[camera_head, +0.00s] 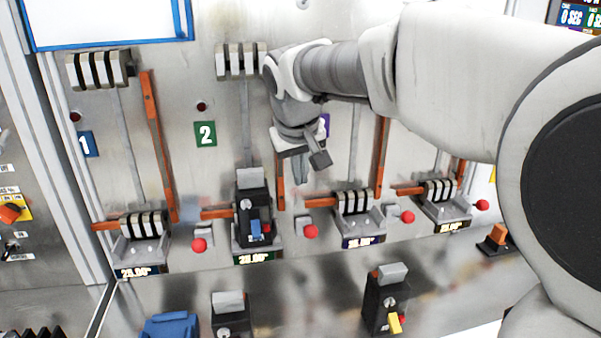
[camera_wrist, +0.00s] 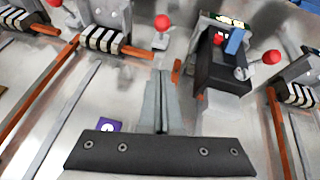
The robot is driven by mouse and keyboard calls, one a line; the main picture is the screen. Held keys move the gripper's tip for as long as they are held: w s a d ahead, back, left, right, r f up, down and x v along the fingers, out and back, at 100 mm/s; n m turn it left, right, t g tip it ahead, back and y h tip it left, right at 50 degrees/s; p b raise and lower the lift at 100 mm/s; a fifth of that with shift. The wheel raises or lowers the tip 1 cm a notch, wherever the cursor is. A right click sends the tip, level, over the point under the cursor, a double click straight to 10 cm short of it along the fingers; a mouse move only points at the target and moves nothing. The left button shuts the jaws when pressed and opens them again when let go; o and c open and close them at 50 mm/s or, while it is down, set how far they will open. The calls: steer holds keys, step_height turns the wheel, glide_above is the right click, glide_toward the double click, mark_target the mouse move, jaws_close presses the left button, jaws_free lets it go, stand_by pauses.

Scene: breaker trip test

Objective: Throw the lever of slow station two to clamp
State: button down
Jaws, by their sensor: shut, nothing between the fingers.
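Station two, marked by a green 2 plate (camera_head: 205,134), has a black breaker (camera_head: 252,212) seated upright in its cradle. The breaker also shows in the wrist view (camera_wrist: 222,72). The station two lever, with a red ball knob (camera_head: 311,232), stands just right of that cradle. In the wrist view, which looks upside down, this knob (camera_wrist: 162,22) is left of the breaker. My gripper (camera_head: 302,180) is shut and empty, above the lever in the head view and apart from it.
Station one's empty cradle (camera_head: 138,248) with its red knob (camera_head: 199,245) is on the left. Station three's cradle (camera_head: 358,228) and knob (camera_head: 407,217) are on the right. Orange-brown bars (camera_head: 155,130) run between stations. Other breakers (camera_head: 386,300) stand on the bench below.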

glide_above(308, 230)
steer(key=w+a, duration=0.1)
steer(key=w, duration=0.1)
step_height(308, 230, down, 8)
steer(key=shift+s+d+f+b, duration=0.15)
steer(key=shift+s+f, duration=0.15)
steer(key=shift+f, duration=0.25)
steer(key=shift+s+d+f+b, duration=0.15)
steer(key=shift+s+f, duration=0.15)
steer(key=shift+f, duration=0.2)
steer(key=shift+s+d+f, duration=0.1)
steer(key=shift+s+f, duration=0.05)
steer(key=shift+f, duration=0.4)
steer(key=shift+f+b, duration=0.15)
steer(key=shift+b, duration=0.3)
steer(key=shift+s+f+t+b, duration=0.1)
steer(key=shift+s+t+b, duration=0.2)
steer(key=shift+b, duration=0.3)
